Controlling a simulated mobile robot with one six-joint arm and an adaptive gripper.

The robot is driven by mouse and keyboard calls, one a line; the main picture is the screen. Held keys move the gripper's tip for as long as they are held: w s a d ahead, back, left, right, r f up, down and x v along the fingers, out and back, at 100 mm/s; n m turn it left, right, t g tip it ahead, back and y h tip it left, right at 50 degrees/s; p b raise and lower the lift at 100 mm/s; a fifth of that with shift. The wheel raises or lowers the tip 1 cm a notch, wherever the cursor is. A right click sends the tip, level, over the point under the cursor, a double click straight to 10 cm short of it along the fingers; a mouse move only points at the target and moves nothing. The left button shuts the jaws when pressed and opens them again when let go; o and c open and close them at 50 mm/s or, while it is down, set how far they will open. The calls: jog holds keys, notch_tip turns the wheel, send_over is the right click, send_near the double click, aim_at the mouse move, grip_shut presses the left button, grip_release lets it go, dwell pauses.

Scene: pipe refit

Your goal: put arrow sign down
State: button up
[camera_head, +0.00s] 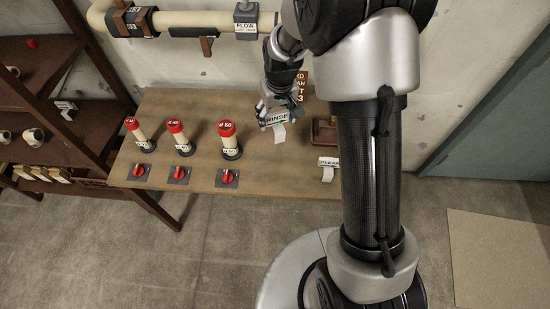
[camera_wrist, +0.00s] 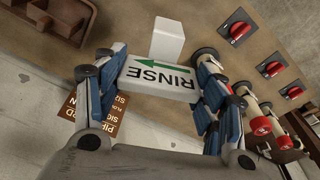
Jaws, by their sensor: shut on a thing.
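The arrow sign (camera_wrist: 160,77) is a white plate reading RINSE with a green arrow and a pale foot block. It is between the blue-padded fingers of my gripper (camera_wrist: 158,84), which is shut on it in the wrist view. In the head view the sign (camera_head: 278,119) and my gripper (camera_head: 274,108) are over the back middle of the wooden bench (camera_head: 190,108). The foot of the sign appears close to the bench top; I cannot tell whether it touches.
Red-capped posts (camera_head: 227,138) with red knobs (camera_head: 228,176) stand on the bench to the left. A brown tray (camera_head: 323,132) and another small sign (camera_head: 329,163) are at the right. A pipe with a FLOW sign (camera_head: 245,22) runs along the wall. A shelf (camera_head: 50,135) stands at far left.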

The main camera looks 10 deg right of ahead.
notch_tip(320, 180, down, 17)
jog(key=b, duration=0.4)
jog(key=shift+f, duration=0.1)
jog(key=shift+f+b, duration=0.2)
jog(key=shift+b, duration=0.1)
jog(key=o, duration=1)
jog(key=shift+r, duration=0.1)
